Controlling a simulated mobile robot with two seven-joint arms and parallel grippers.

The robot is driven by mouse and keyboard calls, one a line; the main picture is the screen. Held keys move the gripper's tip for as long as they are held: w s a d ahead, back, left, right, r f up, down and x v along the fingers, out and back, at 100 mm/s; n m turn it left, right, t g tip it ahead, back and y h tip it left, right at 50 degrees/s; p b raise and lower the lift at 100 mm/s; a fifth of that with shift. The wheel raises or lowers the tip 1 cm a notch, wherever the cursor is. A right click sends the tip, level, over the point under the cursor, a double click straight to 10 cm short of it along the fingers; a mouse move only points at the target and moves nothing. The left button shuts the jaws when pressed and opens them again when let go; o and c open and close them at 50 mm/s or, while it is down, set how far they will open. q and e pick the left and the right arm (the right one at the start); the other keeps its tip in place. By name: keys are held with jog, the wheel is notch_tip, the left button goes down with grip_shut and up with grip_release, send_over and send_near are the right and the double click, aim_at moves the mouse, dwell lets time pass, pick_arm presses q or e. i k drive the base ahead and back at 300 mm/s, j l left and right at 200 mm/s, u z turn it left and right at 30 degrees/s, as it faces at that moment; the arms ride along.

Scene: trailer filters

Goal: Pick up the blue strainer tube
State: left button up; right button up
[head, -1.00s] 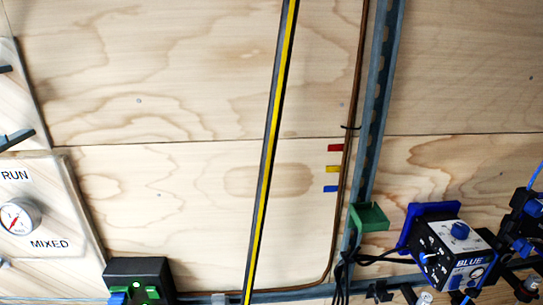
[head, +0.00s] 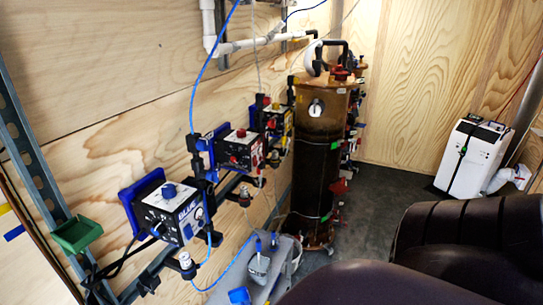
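I cannot make out a blue strainer tube for certain. A small blue object (head: 239,296) lies at the bottom of the head view, on a grey surface, and is partly cut off by the frame edge. Neither of my grippers is in view.
Control boxes with blue (head: 171,211), red (head: 239,150) and yellow (head: 274,121) markings line the plywood wall. A tall brown cylinder (head: 318,150) stands beyond them. A white machine (head: 472,157) stands far right. Dark rounded shapes (head: 465,240) block the lower right. Dark floor (head: 375,215) shows between.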

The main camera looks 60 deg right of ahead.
aim_at(258, 243)
jog(key=z, duration=1.65)
